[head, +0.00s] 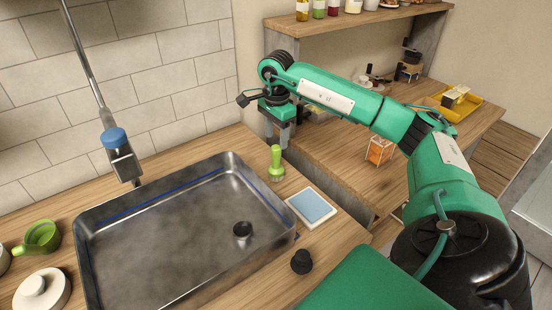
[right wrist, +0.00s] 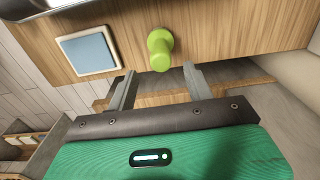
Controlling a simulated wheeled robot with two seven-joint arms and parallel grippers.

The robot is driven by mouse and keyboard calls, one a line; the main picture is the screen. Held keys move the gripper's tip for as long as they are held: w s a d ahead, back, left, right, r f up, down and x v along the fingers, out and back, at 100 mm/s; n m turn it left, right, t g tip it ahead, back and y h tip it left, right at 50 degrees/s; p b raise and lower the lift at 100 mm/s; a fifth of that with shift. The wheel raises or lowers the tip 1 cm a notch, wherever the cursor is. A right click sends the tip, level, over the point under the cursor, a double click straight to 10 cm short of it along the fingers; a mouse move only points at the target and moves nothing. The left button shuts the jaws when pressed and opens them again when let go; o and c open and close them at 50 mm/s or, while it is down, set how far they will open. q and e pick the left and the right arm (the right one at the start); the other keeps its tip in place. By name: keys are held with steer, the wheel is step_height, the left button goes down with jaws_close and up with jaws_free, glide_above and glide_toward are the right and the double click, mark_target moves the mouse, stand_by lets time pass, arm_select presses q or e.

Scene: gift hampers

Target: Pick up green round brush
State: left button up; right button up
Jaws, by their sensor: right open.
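The green round brush (head: 276,164) stands upright on the wooden counter, right of the sink, near the counter's back right edge. It also shows in the right wrist view (right wrist: 160,48), just beyond and between the fingertips. My right gripper (head: 283,137) is open and empty, above the counter and close to the brush, with its fingers pointing down in the head view. In the right wrist view the two grey fingers (right wrist: 160,84) are spread apart, with the brush not between them. My left gripper is not in view.
A metal sink (head: 180,160) fills the counter's middle.

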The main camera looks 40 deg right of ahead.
mark_target(276, 147)
steer(key=shift+f, duration=0.75)
step_height(276, 147, down, 5)
steer(key=shift+r+p, duration=0.1)
steer(key=shift+p, duration=1)
steer(key=shift+f, duration=0.3)
steer(key=c, duration=1.1)
